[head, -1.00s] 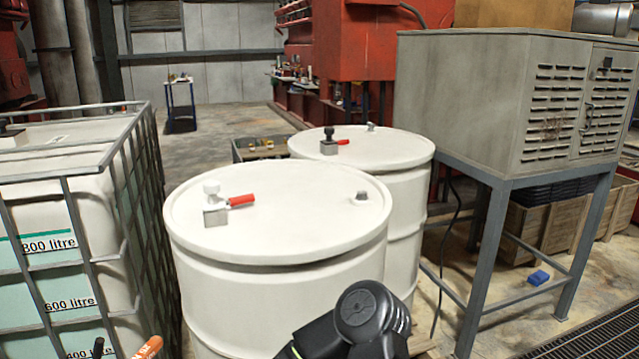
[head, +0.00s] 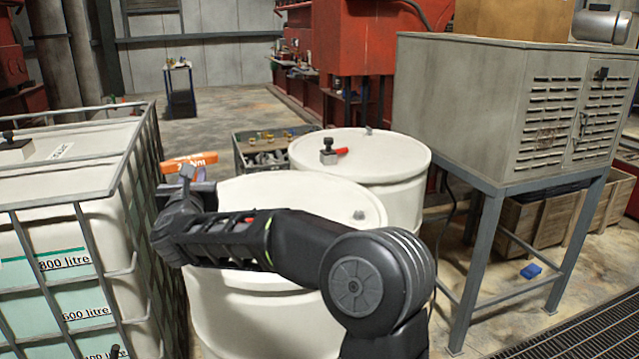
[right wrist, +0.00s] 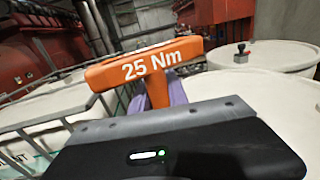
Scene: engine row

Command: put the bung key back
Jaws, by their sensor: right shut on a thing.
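The bung key is an orange T-shaped tool (head: 190,161) with its crossbar marked "25 Nm". My right gripper (head: 188,180) is shut on it. The crossbar (right wrist: 145,64) also shows in the right wrist view, with its stem between the purple-grey fingers (right wrist: 163,97). In the head view the key appears at the near white drum's (head: 290,188) left rim, beside the caged tank; its height above them is hard to judge. The key's lower end is hidden. My arm covers much of the drum's top. My left gripper is not in view.
A caged white tank (head: 85,150) stands at the left. A second drum (head: 385,150) with a red-lever valve stands behind the near one. An open crate (head: 245,155) with small fittings lies beyond. A grey louvred cabinet (head: 470,110) on legs stands at the right.

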